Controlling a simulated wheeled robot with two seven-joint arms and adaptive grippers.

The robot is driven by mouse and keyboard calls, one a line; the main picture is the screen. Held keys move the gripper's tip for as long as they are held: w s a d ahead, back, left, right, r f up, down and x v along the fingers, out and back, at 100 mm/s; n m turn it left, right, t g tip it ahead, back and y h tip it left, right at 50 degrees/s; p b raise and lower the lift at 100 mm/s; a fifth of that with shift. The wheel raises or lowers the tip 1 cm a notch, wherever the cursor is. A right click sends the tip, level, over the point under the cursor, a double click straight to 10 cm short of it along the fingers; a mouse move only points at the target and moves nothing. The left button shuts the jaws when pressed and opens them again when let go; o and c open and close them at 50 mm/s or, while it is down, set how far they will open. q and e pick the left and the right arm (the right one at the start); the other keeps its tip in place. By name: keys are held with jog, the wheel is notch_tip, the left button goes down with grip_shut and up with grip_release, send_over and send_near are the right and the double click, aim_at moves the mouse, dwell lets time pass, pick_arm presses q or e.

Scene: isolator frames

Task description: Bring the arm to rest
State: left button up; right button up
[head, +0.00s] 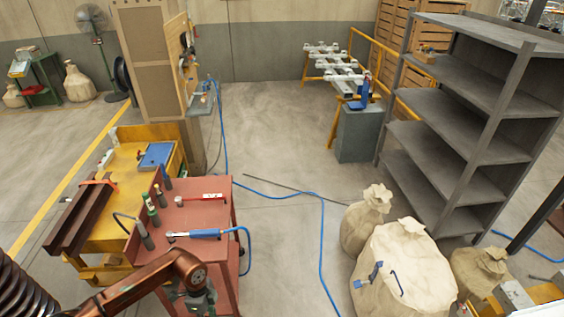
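My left arm (140,284), copper-coloured, comes in from the lower left and reaches over the near part of the red cart (190,217). Its wrist bends down near the cart's front edge. My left gripper (200,303) hangs below the wrist, dark and small at the bottom of the head view. Its fingertips are not clear, so I cannot tell whether it is open or holds anything. My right arm and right gripper are not in view.
A blue-handled tool (200,234), a red-and-white tool (202,198) and several bottles lie or stand on the cart. A yellow workbench (118,195) is behind left. Sacks (405,270) and grey shelving (470,120) stand right. Blue hose (322,240) crosses the open floor between.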

pick_arm(q)
jog(key=w+d+f+h, duration=0.25)
jog(key=d+h, duration=0.55)
jog(key=d, duration=0.5)
jog(key=w+d+f+n+t+h, duration=0.2)
jog(key=w+n+t+h, duration=0.15)
jog(key=w+t, duration=0.2)
jog(key=w+a+f+n+t+y, duration=0.4)
jog(key=a+f+n+t, duration=0.25)
jog(key=a+f, duration=0.6)
jog(key=s+a+f+n+y, duration=0.25)
jog(key=s+a+f, duration=0.3)
jog(key=f, duration=0.35)
jog(key=s+a+f+n+g+y, duration=0.15)
jog(key=s+a+f, duration=0.25)
jog(key=s+f, duration=0.4)
jog(key=s+a+f+n+g+y, duration=0.1)
jog(key=s+a+f+g+y, duration=0.2)
jog(key=s+f, duration=0.5)
jog(key=s+f+n+g, duration=0.1)
jog(key=s+f+g, duration=0.1)
jog(key=s, duration=1.3)
jog(key=s+f+n+g+y, duration=0.1)
jog(key=s+f, duration=0.4)
jog(key=s, duration=1)
jog(key=shift+d+f+g, duration=0.25)
jog(key=shift+g, duration=0.5)
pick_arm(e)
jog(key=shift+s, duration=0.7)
